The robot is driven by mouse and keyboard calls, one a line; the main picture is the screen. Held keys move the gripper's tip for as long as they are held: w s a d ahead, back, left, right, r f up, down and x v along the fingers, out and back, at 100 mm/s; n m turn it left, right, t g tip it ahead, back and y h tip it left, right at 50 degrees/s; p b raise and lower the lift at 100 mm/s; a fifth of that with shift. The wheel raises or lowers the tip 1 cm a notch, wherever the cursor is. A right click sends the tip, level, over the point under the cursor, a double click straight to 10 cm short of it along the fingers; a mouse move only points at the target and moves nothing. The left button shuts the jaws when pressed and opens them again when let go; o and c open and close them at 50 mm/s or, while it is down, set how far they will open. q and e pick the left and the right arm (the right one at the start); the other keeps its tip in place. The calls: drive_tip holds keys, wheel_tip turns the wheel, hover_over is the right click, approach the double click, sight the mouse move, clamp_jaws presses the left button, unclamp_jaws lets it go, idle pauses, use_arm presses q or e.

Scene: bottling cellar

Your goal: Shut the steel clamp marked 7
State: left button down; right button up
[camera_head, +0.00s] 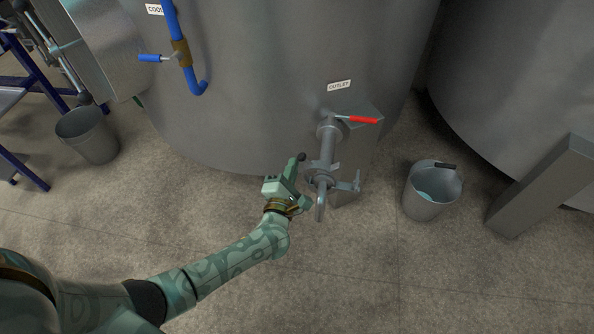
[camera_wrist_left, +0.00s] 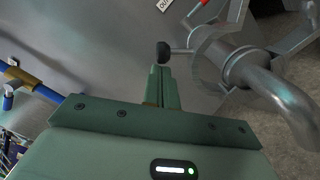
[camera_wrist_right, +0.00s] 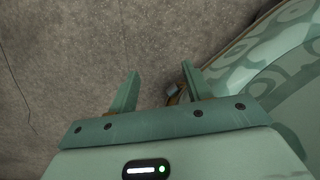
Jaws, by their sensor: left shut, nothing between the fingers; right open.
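The steel outlet pipe (camera_head: 327,150) comes down from the tank, with a steel clamp (camera_head: 320,170) around its lower joint and a bent spout below. I cannot read a 7 on it. In the left wrist view a thin rod with a black knob (camera_wrist_left: 163,50) sticks out from the clamp. My left gripper (camera_head: 294,163) is shut and empty, just left of the clamp. Its fingertips are close to the knob; I cannot tell whether they touch it. Whether the clamp is fully open is unclear. My right gripper (camera_wrist_right: 160,75) is open and empty above the floor, outside the head view.
A red-handled valve (camera_head: 362,120) sits above the clamp. A bucket (camera_head: 432,190) stands to the right, beside a grey slanted beam (camera_head: 540,188). Another bucket (camera_head: 87,134) stands at the left. A blue pipe (camera_head: 175,50) runs on the tank (camera_head: 260,90). The front floor is clear.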

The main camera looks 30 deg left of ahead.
sight(312, 165)
use_arm(q)
drive_tip(key=d+m, duration=0.1)
drive_tip(key=m+p, duration=0.1)
drive_tip(key=d+r+m, duration=0.1)
drive_tip(key=shift+w+d+p, duration=0.3)
drive_tip(key=shift+w+p, duration=0.1)
drive_tip(key=d+m, duration=0.2)
drive_tip(key=w+d+m, duration=0.1)
drive_tip(key=d+m, duration=0.1)
drive_tip(key=shift+f+g, duration=0.4)
use_arm(e)
drive_tip(key=shift+s+a+r+m, duration=0.3)
drive_tip(key=shift+s+a+r, duration=0.15)
drive_tip(key=shift+s, duration=0.3)
use_arm(q)
drive_tip(key=shift+w, duration=0.1)
use_arm(e)
drive_tip(key=shift+w+d, duration=0.1)
drive_tip(key=shift+w, duration=0.05)
drive_tip(key=shift+s+r, duration=0.1)
drive_tip(key=shift+s, duration=0.2)
use_arm(q)
drive_tip(key=shift+a+r, duration=0.1)
use_arm(e)
drive_tip(key=shift+s, duration=0.1)
